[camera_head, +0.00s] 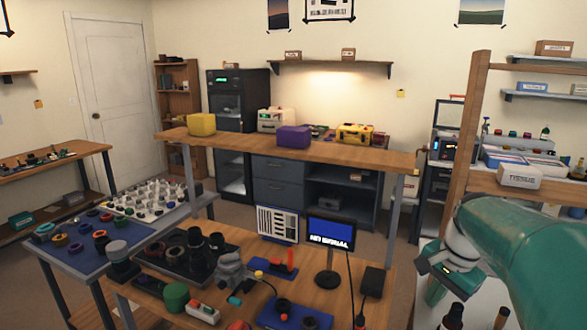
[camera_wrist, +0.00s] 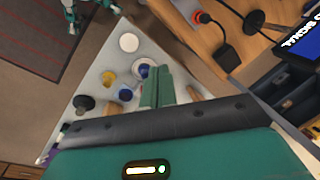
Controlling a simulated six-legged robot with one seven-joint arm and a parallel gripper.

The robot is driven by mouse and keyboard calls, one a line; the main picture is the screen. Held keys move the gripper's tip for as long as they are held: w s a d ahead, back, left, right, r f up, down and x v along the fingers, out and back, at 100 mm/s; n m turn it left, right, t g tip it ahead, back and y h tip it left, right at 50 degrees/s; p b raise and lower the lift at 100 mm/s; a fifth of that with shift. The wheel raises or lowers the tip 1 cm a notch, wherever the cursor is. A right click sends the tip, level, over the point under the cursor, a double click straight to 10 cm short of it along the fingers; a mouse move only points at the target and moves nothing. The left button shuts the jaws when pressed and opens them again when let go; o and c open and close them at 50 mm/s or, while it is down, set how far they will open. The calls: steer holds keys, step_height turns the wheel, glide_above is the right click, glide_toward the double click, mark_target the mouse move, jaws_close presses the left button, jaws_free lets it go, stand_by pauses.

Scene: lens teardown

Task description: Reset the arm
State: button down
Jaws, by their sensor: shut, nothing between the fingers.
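My arm (camera_head: 520,250) is teal and reaches in from the right edge of the head view. It bends down at a pale wrist joint above a white-topped table (camera_head: 480,300). My gripper (camera_wrist: 158,88) shows in the wrist view as two green fingers close together, with nothing held between them. It hangs over the white table, which also shows in the wrist view (camera_wrist: 100,75), apart from the things on it as far as I can tell. In the head view the fingertips are hard to make out.
Bottles and small jars, among them a white round one (camera_wrist: 129,42) and a dark one (camera_wrist: 84,103), stand near the fingers. A workbench (camera_head: 230,245) with lens parts and a monitor (camera_head: 331,233) stands to the left. A wooden post (camera_head: 468,140) rises behind my arm.

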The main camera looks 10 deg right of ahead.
steer(key=s+a+n+t, duration=0.3)
steer(key=s+a+n, duration=0.9)
steer(key=a, duration=0.5)
steer(key=shift+s+a+n+t+h, duration=0.3)
steer(key=shift+s+a+n+h, duration=0.1)
steer(key=shift+s, duration=0.7)
